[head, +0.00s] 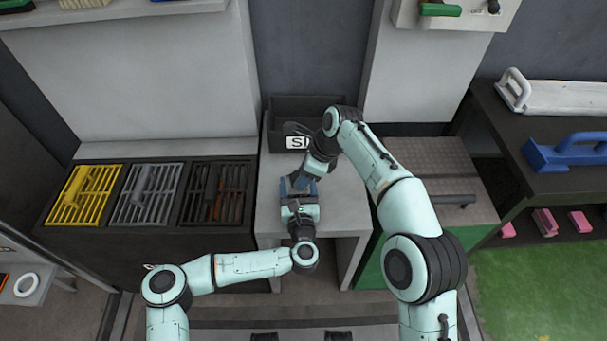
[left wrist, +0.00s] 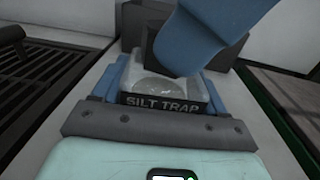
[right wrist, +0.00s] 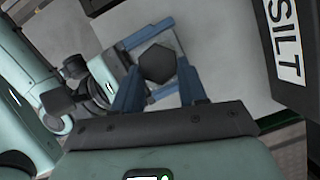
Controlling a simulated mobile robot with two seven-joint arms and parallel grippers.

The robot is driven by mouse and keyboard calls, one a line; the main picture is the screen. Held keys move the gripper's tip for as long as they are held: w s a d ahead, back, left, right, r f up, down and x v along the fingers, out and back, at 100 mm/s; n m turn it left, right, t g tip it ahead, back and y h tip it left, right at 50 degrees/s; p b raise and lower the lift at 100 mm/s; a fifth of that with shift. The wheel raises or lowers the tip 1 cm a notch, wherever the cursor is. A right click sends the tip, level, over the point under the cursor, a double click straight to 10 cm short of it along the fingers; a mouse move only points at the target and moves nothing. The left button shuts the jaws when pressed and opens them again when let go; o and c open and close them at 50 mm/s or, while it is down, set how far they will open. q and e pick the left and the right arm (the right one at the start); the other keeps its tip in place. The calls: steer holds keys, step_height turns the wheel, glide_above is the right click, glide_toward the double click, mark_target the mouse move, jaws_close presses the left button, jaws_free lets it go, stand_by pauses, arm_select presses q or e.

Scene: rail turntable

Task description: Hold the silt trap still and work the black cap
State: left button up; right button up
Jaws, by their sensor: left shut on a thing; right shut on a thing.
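The silt trap (left wrist: 172,88) shows in the left wrist view as a grey body with a dark front lettered SILT TRAP. It stands on the pale bench (head: 342,215). My left gripper (head: 299,187) is shut on it, one blue finger on each side. The black cap (right wrist: 157,63) shows in the right wrist view as a dark hexagon. My right gripper (right wrist: 157,85) is shut on it, pointing down from above, with a blue finger on either side. The arms hide most of the trap in the head view.
A dark bin (head: 282,106) with a partly covered SILT label stands at the back of the bench. Yellow (head: 84,194), grey and dark grates lie at the left. A blue-handled tool (head: 570,152) and a white-handled one lie on the right shelf. The bench front is clear.

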steer(key=n, duration=0.1)
steer(key=n+g, duration=0.1)
steer(key=n, duration=0.1)
steer(key=shift+w+n+g, duration=0.2)
steer(key=shift+n+g, duration=0.1)
steer(key=o, duration=1.3)
steer(key=shift+o, duration=0.2)
steer(key=m+t, duration=0.1)
steer(key=m, duration=0.1)
steer(key=m+t, duration=0.1)
steer(key=m, duration=0.2)
steer(key=shift+s+a, duration=0.1)
steer(key=shift+s, duration=0.3)
steer(key=m, duration=0.1)
steer(key=m+t, duration=0.1)
steer(key=m, duration=0.1)
steer(key=m+h, duration=0.1)
steer(key=m, duration=0.1)
steer(key=shift+s+a+t, duration=0.3)
steer(key=shift+m+h, duration=0.4)
steer(key=shift+m, duration=0.7)
steer(key=shift+t, duration=0.3)
